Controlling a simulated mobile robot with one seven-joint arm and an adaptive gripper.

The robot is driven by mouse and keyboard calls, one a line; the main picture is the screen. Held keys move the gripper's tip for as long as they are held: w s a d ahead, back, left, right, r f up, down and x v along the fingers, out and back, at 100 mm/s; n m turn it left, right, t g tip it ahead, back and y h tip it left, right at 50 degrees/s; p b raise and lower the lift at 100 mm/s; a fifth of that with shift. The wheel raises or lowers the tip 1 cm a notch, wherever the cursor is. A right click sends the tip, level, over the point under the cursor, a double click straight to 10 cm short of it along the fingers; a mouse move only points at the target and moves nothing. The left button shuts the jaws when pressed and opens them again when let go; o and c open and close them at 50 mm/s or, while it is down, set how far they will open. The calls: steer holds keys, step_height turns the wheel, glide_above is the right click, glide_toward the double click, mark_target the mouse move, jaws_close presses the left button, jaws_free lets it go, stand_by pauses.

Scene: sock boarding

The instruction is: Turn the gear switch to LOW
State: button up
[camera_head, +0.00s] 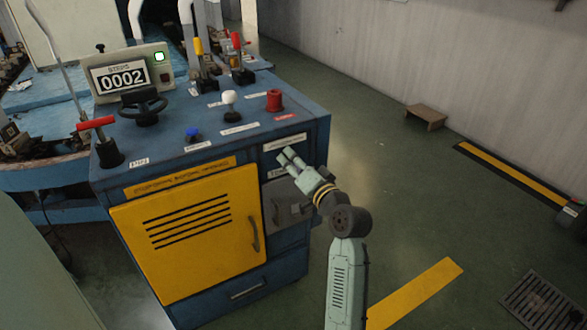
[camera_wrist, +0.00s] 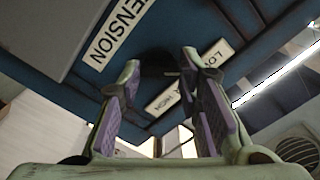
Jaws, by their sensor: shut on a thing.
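My gripper (camera_head: 284,157) reaches the upper right of the blue cabinet's front, above the grey panel. In the wrist view, its purple-padded fingers (camera_wrist: 160,65) stand on either side of a small dark knob, which I take for the gear switch (camera_wrist: 161,72). They are shut on it with a gap between the pads. A white label beginning "LO" (camera_wrist: 214,56) shows to the right of the knob, and another partly covered label (camera_wrist: 164,101) lies below it. The way the switch points cannot be told. In the head view, the fingers hide the switch.
The blue cabinet (camera_head: 316,131) carries a yellow door (camera_head: 187,262), a red button (camera_head: 274,100), levers, a handwheel (camera_head: 143,107) and a counter reading 0002 (camera_head: 122,79). A "TENSION" label (camera_wrist: 119,27) is near my fingers.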

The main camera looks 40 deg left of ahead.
steer(key=shift+n, duration=0.5)
steer(key=o, duration=1.1)
steer(key=shift+o, duration=0.2)
step_height(320, 180, up, 10)
steer(key=shift+r, duration=0.1)
stand_by(0.3)
